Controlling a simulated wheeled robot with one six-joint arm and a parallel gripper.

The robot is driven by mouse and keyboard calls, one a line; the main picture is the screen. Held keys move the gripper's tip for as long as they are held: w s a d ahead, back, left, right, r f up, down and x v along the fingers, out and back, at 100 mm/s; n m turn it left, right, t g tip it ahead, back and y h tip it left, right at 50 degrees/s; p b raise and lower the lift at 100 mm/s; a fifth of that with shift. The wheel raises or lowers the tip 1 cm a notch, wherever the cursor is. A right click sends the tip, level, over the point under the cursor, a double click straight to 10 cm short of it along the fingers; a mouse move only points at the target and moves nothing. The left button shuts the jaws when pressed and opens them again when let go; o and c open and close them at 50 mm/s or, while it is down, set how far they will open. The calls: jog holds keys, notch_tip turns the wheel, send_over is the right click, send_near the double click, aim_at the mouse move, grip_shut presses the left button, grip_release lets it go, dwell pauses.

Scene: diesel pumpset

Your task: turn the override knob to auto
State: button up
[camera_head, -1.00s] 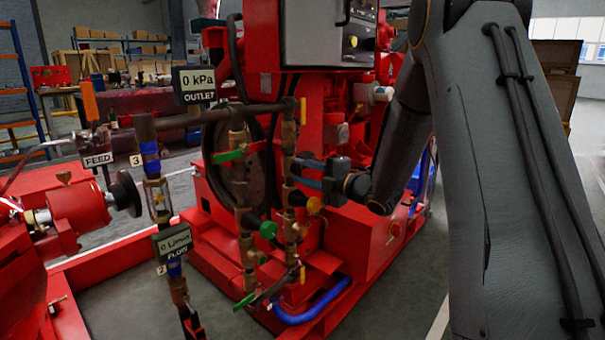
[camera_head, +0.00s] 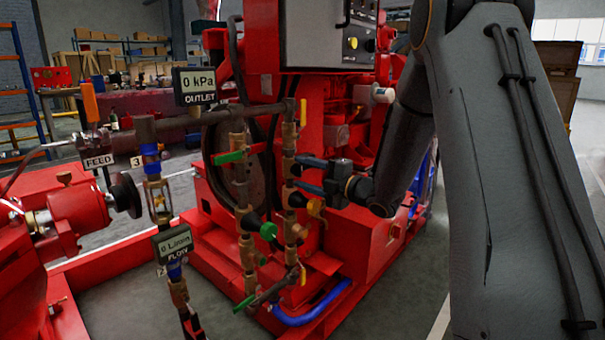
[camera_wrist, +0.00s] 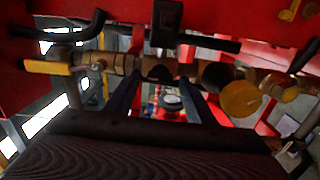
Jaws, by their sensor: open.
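No knob in view can be read as marked override or auto. A yellow round knob (camera_head: 315,207) sits on the right vertical brass pipe (camera_head: 289,140); it also shows in the wrist view (camera_wrist: 240,98), to the right of my fingers. A green round knob (camera_head: 268,230) sits lower, between the two pipes. A small yellow knob (camera_head: 354,44) is on the grey control panel (camera_head: 318,35) above. My gripper (camera_head: 297,174) is open at the right pipe, above the yellow round knob. In the wrist view the pipe crosses just beyond its fingertips (camera_wrist: 160,80); contact cannot be told.
Green lever handles (camera_head: 228,157) and a black outlet display (camera_head: 194,85) stand left of my gripper. A flow display (camera_head: 173,242) is at the lower left. A yellow handle (camera_wrist: 48,68) and black levers surround the fingers in the wrist view.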

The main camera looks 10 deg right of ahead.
jog(key=p+v, duration=0.1)
jog(key=v, duration=0.6)
jog(key=shift+s, duration=0.15)
